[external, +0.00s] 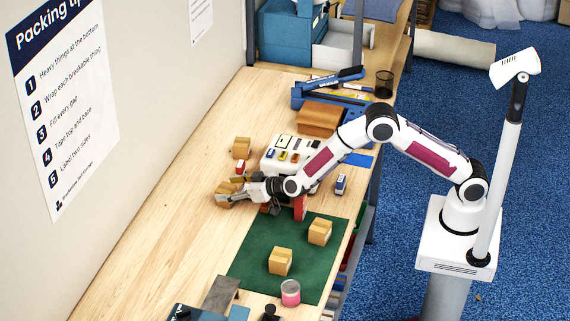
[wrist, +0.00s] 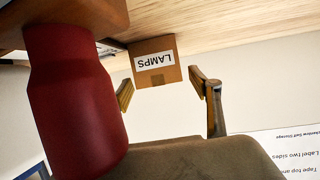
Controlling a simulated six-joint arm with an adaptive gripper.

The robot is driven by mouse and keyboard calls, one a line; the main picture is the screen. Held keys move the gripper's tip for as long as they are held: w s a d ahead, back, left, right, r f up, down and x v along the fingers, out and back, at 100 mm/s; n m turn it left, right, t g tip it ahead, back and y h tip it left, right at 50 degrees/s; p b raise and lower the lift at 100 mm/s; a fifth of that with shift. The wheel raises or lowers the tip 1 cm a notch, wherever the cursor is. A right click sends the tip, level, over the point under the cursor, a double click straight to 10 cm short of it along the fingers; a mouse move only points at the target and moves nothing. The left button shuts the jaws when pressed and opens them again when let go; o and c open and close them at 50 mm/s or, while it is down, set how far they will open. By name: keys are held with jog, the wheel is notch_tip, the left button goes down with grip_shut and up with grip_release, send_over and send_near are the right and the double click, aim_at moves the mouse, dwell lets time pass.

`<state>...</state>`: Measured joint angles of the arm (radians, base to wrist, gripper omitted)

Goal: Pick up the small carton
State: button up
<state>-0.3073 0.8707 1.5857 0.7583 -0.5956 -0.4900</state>
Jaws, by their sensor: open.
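A small brown carton labelled LAMPS (wrist: 155,62) shows upside down in the wrist view, just beyond and between my fingertips. My gripper (wrist: 167,90) is open, with one finger on each side of the carton's lower picture edge; I cannot tell whether either touches it. In the external view my gripper (external: 230,194) is low over the bench near the wall side. A small carton (external: 227,187) is at its fingertips, partly hidden by them. Another small carton (external: 241,147) stands behind it. Two more cartons (external: 319,231) (external: 280,261) stand on the green mat (external: 260,230).
A dark red bottle (wrist: 75,100) fills the left of the wrist view, close to my gripper. A pink jar (external: 290,292) is at the mat's front. Bare wood lies left.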

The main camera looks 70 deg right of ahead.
aim_at(230, 189)
dwell(0.4)
jog(key=c, duration=1.2)
jog(key=shift+r, duration=0.15)
jog(key=shift+r, duration=4.9)
